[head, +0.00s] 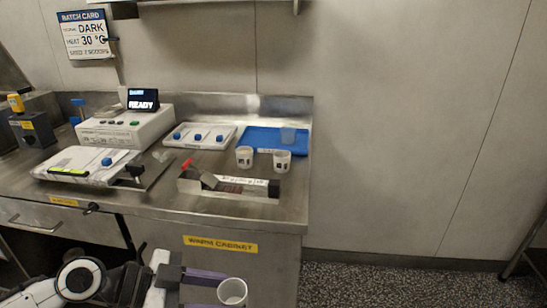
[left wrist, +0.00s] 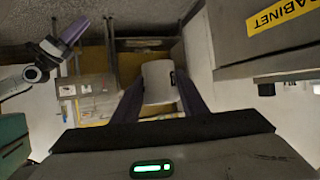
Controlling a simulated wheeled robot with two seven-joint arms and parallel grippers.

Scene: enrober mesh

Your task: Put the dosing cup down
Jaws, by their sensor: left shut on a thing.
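My left gripper (head: 215,290) is at the bottom of the head view, in front of the counter and below its top. Its purple fingers are shut on a white cup (head: 232,291), which looks like the dosing cup. The cup's open top faces up in the head view; its contents are not clear. In the left wrist view the cup (left wrist: 158,82) sits between the two fingers (left wrist: 157,95), with a small dark mark on its side. What seems to be my right gripper (left wrist: 75,30) shows at the upper left there; its jaw opening is unclear.
The steel counter (head: 150,205) holds a blue tray (head: 262,148) with a translucent cup (head: 288,135). Two white cups (head: 244,157) (head: 282,161) stand near the tray's front. A long metal holder (head: 230,187) lies near the front edge. A cabinet labelled warm cabinet (head: 220,244) is below.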

